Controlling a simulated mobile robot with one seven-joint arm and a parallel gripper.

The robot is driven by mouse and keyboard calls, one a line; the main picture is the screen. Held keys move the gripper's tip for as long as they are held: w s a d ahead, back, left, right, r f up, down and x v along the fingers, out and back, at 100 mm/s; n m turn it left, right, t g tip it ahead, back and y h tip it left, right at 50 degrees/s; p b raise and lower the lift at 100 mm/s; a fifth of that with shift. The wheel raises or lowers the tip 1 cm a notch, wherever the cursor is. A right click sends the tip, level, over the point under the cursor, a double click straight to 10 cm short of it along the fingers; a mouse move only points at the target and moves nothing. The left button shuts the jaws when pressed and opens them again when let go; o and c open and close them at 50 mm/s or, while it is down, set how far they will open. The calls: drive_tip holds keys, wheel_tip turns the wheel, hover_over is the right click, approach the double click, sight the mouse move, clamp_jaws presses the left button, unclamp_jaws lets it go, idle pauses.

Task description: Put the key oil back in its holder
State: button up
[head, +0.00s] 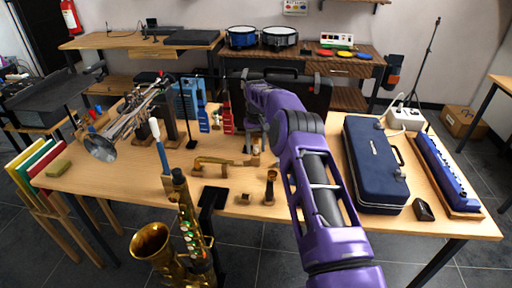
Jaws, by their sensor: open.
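No bottle can be read for certain as the key oil at this size. A small dark upright piece with a tan top (270,187) stands near the table's front edge, and a small wooden block (246,198) sits to its left; I cannot tell whether either is the oil or its holder. My gripper (252,148) points down over the back middle of the table, partly hidden by my purple arm. It is open, and I see nothing held in it. The tabletop below it is partly hidden.
The wooden table (120,182) also holds a trumpet (125,125), blue racks (188,100), a red rack (226,118), a dark blue case (374,165) and a long blue case (447,172). A saxophone (185,235) stands in front. Bare tabletop shows at the front left.

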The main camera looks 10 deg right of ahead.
wheel_tip(320, 180, up, 18)
drive_tip(key=p, duration=0.3)
drive_tip(key=shift+f, duration=0.25)
